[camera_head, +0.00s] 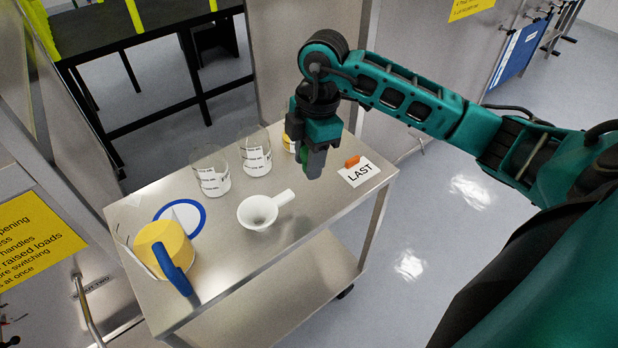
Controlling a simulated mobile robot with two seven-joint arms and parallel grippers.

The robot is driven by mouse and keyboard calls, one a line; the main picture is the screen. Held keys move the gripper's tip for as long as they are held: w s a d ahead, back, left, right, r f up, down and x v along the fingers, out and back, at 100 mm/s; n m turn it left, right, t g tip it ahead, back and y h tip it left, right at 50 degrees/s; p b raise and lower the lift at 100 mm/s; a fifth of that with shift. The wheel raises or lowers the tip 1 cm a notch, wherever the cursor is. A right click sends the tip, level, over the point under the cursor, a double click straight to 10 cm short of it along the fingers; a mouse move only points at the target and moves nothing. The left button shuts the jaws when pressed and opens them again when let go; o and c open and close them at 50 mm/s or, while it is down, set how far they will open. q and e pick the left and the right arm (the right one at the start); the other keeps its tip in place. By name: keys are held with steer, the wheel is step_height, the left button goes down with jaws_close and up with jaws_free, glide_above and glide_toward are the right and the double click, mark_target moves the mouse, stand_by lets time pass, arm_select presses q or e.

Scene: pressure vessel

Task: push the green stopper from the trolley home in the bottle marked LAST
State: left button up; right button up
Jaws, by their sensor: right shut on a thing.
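My right gripper (314,168) hangs pointing down over the back right part of the trolley top (235,245). It is shut, and a sliver of green between its dark fingers looks like the green stopper (304,152), mostly hidden by them. A white card reading LAST (359,173) lies at the trolley's right end, right of the gripper. No bottle shows clearly by the card. A small yellow and white container (289,144) is partly hidden behind the gripper; I cannot tell whether it is a bottle. My left gripper is not in view.
A small orange piece (352,161) is at the card's back edge. Two glass beakers (211,178) (256,158), a white funnel (258,212), a yellow jug (163,250) with a blue handle and a blue-rimmed disc (187,215) stand on the trolley. Its front right is clear.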

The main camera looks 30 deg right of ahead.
mark_target(303, 152)
step_height(303, 152, up, 10)
steer(key=shift+f+p, duration=0.1)
steer(key=shift+p, duration=0.2)
steer(key=n, duration=0.2)
steer(key=shift+a+n, duration=0.2)
steer(key=shift+n, duration=0.1)
steer(key=n, duration=0.4)
steer(key=shift+a+g, duration=0.35)
steer(key=shift+g, duration=0.05)
steer(key=a+f+m+t, duration=0.1)
steer(key=a+f+m, duration=0.1)
steer(key=m, duration=0.9)
steer(key=a+f+m+t+h, duration=0.1)
steer(key=a+f+m, duration=0.1)
steer(key=m, duration=0.9)
steer(key=shift+a+m, duration=0.4)
steer(key=shift+a, duration=0.5)
